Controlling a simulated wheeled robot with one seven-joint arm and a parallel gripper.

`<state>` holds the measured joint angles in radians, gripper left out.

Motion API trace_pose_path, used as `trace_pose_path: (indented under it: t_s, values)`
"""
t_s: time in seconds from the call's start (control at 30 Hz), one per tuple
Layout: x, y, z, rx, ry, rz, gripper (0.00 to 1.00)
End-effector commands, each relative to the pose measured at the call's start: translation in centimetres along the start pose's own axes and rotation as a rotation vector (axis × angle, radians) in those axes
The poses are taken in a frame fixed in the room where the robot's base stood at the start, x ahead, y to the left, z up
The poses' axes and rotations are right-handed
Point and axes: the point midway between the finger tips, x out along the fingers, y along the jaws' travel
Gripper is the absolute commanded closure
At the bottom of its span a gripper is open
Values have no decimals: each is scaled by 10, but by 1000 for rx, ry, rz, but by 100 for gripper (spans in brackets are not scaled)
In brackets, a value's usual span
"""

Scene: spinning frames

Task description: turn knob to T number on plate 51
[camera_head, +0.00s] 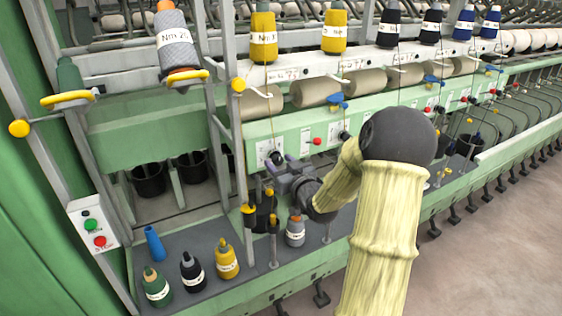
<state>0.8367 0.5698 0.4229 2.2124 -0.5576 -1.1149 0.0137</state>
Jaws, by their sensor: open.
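A black knob (276,158) sits on a small white plate (263,147) on the green machine front, at the middle of the view. A second black knob (344,135) sits on another white plate further right, beside a red button. The plate numbers and the T marks are too small to read, so I cannot tell which plate is 51. My gripper (279,166) is open, just below and in front of the first knob. I cannot tell whether its fingers are around the knob or touching it. My yellow-sleeved arm hides part of the machine front to the right.
Yellow and dark yarn cones (263,38) stand along the top rail. Upright posts and thin threads run close to my gripper. Small bobbins (227,262) stand on the grey shelf below. A green and red button box (92,227) is at left. Open floor lies at right.

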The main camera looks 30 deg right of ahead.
Motion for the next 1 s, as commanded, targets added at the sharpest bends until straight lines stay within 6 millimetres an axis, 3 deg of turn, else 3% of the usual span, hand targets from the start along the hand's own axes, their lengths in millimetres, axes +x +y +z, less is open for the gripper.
trace_pose_path:
  t_s: [0.23,0.4,0.47,1.0]
  values:
    - [0,0,0,0,0,0,52]
    - [0,0,0,0,1,1,85]
    - [0,0,0,0,1,0,93]
    - [0,0,0,107,1,0,93]
